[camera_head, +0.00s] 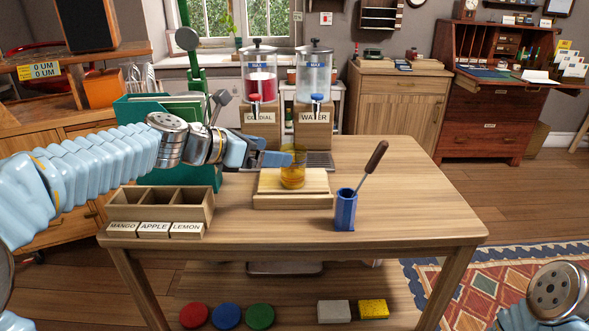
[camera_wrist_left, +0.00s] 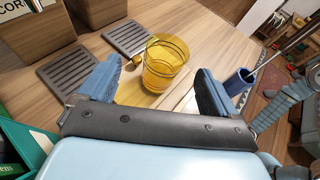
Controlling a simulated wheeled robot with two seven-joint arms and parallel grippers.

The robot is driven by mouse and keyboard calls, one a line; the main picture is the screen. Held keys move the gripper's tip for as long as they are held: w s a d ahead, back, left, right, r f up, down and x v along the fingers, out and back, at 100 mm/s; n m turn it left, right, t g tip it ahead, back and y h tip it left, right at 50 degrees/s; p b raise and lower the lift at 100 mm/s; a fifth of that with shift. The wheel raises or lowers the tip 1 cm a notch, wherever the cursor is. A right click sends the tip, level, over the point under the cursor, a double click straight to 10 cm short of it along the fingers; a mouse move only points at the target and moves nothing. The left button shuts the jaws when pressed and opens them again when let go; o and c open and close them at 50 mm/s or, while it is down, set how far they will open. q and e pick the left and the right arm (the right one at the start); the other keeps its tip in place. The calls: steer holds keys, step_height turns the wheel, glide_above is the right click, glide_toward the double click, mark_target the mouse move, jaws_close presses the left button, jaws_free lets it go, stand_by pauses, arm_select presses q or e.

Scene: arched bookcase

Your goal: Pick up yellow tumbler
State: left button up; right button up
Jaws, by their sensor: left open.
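The yellow tumbler (camera_head: 293,168) is a clear amber cup standing upright on a light wooden block (camera_head: 318,187) on the table. My left gripper (camera_head: 281,158) is at the tumbler's left side in the head view, with its arm coming in from the left. In the left wrist view the tumbler (camera_wrist_left: 167,62) shows ahead, between the two spread blue fingers of the left gripper (camera_wrist_left: 155,90). The jaws are open and not closed on it; I cannot tell whether a finger touches it. My right gripper is not in view; only part of my right arm shows at the lower right.
A blue holder (camera_head: 345,210) with a spoon-like tool stands right of the block. A labelled wooden box (camera_head: 160,205) sits at the front left. Cordial (camera_head: 260,85) and water (camera_head: 315,80) dispensers stand behind. A green file holder (camera_head: 205,178) is behind my left arm. The table's right side is clear.

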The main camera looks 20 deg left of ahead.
mark_target(299, 158)
arm_select(q)
steer(key=x, duration=0.3)
steer(key=shift+w+d+f, duration=0.15)
steer(key=shift+d+f, duration=0.05)
steer(key=x, duration=0.4)
steer(key=shift+d+f, duration=0.35)
steer(key=shift+d, duration=0.05)
steer(key=shift+w+d, duration=0.2)
